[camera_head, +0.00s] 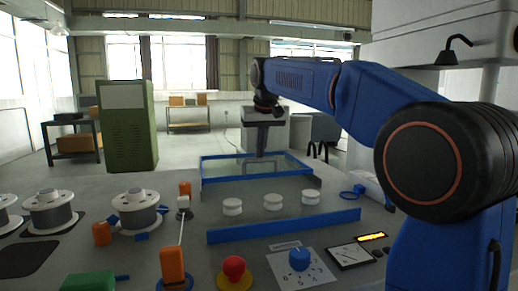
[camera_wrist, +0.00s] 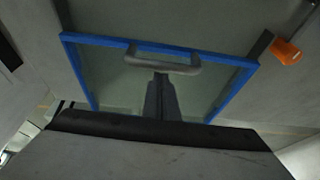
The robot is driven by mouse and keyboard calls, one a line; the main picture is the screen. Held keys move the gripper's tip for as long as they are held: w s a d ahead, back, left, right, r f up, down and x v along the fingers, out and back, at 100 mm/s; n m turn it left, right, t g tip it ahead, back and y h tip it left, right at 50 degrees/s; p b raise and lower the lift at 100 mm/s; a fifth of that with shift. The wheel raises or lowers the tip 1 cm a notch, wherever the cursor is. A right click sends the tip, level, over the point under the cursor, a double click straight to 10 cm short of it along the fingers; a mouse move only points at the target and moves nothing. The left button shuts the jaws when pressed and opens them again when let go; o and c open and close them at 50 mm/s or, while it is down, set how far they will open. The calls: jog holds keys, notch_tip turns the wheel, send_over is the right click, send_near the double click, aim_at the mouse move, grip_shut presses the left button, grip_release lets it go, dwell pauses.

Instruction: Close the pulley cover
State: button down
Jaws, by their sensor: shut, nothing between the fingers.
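The pulley cover (camera_head: 225,169) is a clear panel in a blue frame. A grey bar handle (camera_wrist: 180,66) is fixed near one blue edge of the cover (camera_wrist: 105,44) in the wrist view. My gripper (camera_head: 261,154) points down at the cover, with its fingers together and empty. In the wrist view its fingertips (camera_wrist: 160,78) are right by the handle; I cannot tell if they touch it.
A blue rail (camera_head: 285,226) runs in front of the pulleys. A red button (camera_head: 234,268), a blue knob (camera_head: 299,259) and orange blocks (camera_head: 173,265) are nearer. Wire spools (camera_head: 138,212) stand at left. A green cabinet (camera_head: 128,126) is behind.

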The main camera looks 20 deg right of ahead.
dwell(0.3)
jog(key=s, duration=2.7)
jog(key=shift+s+f, duration=0.15)
jog(key=shift+s, duration=0.05)
